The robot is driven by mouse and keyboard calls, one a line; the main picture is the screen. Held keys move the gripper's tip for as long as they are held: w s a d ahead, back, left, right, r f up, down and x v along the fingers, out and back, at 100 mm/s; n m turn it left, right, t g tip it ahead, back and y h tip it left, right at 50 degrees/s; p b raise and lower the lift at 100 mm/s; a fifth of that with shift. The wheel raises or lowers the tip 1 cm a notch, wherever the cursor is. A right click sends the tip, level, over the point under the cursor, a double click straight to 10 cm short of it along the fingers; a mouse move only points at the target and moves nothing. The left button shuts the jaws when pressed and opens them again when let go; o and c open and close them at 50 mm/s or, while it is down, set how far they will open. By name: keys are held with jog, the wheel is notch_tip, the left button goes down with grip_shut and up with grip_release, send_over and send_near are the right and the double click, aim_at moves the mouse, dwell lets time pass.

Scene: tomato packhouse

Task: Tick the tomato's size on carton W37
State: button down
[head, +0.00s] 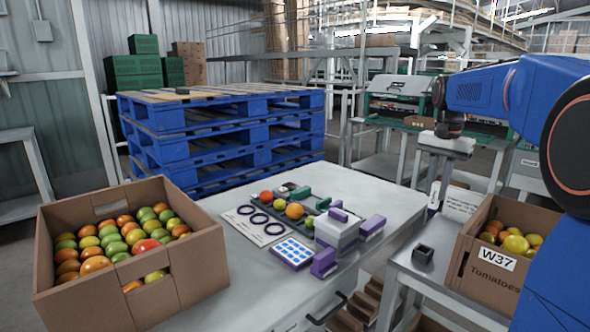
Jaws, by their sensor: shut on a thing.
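The carton W37 (479,275) stands open at the right, with tomatoes in it and a white W37 label (495,257) on its front. A white printed card (461,203) stands at its back left; its print is too small to read. My gripper (437,190) is above and left of this card, pointing down. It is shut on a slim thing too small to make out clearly. Loose tomatoes, red (267,197), yellow (279,204) and orange (295,211), lie on the middle table beside a sheet with dark rings (259,223).
A dark, square, open holder (423,254) stands on the right-hand table (440,279). Purple-and-white equipment (336,229) and a blue-dotted pad (292,252) are on the middle table. A full tomato box (190,275) stands at left, blue pallets (215,135) behind.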

aim_at(432, 213)
jog(key=shift+f, duration=5.75)
jog(key=shift+f, duration=1.75)
jog(key=c, duration=1.6)
grip_release()
jog(key=c, duration=0.3)
jog(key=shift+r, duration=3.45)
